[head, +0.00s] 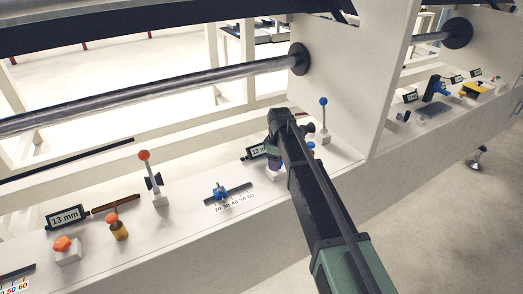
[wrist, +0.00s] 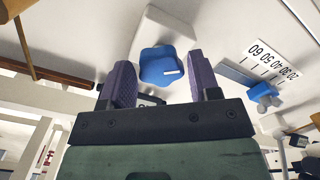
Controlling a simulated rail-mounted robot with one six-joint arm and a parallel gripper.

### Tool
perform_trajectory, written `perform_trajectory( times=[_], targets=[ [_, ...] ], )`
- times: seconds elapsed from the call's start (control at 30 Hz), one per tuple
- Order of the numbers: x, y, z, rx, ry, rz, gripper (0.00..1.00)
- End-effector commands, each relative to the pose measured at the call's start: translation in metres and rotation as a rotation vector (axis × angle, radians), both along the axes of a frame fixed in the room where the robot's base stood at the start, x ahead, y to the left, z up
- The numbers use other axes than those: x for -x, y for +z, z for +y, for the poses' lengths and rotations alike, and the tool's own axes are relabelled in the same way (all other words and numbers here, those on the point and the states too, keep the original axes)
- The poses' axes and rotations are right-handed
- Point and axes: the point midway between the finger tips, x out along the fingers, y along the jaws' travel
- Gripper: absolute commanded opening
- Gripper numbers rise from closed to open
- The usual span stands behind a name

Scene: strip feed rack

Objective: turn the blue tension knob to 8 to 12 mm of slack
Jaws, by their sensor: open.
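The blue tension knob (wrist: 163,68) is a lobed knob with a white mark, seated on a white block (wrist: 183,24). In the wrist view it lies between the two purple fingers of my gripper (wrist: 161,80). The fingers are open, with a visible gap on each side of the knob. In the head view my gripper (head: 273,164) is down at the white block, and my arm hides the knob. The slack display (head: 256,152) beside it starts with 12; its right end is hidden by my gripper.
A blue slider (head: 220,191) on a numbered scale stands left of my gripper, and a blue-tipped lever (head: 323,112) right. Further left are a red-tipped lever (head: 145,165), an orange knob (head: 63,243) and a display reading 13 mm (head: 66,217). A roller (head: 180,85) runs above.

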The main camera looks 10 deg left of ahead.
Motion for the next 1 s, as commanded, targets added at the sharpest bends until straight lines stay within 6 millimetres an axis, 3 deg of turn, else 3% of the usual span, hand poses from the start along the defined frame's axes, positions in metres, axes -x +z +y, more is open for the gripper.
perform_trajectory(
  times=[0.53,0.83,0.93,1.0],
  targets=[
    [0.0,0.058,0.0,0.0,0.0,0.0,0.56],
    [0.0,0.059,0.0,0.0,0.0,0.0,0.56],
    [0.0,0.059,0.0,0.0,0.0,0.0,0.72],
    [0.0,0.059,0.0,0.0,0.0,0.0,0.74]
  ],
)
